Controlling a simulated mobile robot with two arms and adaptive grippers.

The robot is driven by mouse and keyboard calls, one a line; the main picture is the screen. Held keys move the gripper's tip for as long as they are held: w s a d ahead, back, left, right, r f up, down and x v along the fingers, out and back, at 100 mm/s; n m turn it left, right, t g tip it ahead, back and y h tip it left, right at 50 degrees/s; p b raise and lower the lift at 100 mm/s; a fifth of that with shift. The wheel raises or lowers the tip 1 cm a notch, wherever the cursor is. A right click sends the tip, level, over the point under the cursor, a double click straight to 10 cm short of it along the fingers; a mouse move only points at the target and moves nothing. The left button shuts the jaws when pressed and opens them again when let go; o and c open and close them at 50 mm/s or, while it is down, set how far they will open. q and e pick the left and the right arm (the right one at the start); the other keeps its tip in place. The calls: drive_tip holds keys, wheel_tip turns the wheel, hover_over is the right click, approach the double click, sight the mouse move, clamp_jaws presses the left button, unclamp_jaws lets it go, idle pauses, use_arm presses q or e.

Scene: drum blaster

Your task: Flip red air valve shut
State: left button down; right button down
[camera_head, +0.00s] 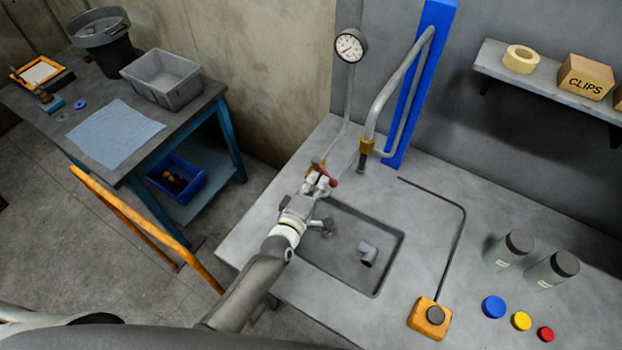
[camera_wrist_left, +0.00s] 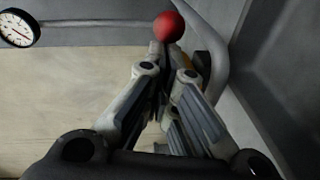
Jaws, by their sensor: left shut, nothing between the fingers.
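The red air valve handle (camera_head: 327,174) stands on the grey bench at the foot of the gauge pipe, just beyond my left gripper (camera_head: 318,182) in the head view. In the left wrist view its round red ball knob (camera_wrist_left: 169,26) shows just past the fingertips of my left gripper (camera_wrist_left: 165,75). The left gripper is shut with nothing between its fingers. I cannot tell whether the fingertips touch the handle. The valve body is mostly hidden behind the gripper. My right gripper is not in view.
A pressure gauge (camera_head: 351,46) sits on the pipe above the valve. A bent pipe with a nozzle (camera_head: 366,146) stands to the right, by a blue post (camera_head: 404,120). A sunken basin (camera_head: 388,273) holds a grey elbow (camera_head: 367,253). An orange button box (camera_head: 430,318) lies further right.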

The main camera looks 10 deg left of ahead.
sight(330, 181)
use_arm(q)
drive_tip(key=shift+d+n+y, duration=0.3)
drive_tip(key=shift+y, duration=0.1)
drive_tip(key=shift+w+d+f, duration=0.15)
drive_tip(key=shift+w+d, duration=0.35)
drive_tip(key=shift+d, duration=0.3)
drive_tip(key=shift+w+d+b, duration=0.15)
drive_tip(key=shift+d+b, duration=0.15)
drive_tip(key=shift+d, duration=0.25)
drive_tip(key=shift+w+a, duration=0.1)
drive_tip(key=shift+s+a, duration=0.1)
drive_tip(key=shift+s, duration=0.15)
drive_tip(key=v, duration=1.1)
drive_tip(key=shift+s, duration=0.3)
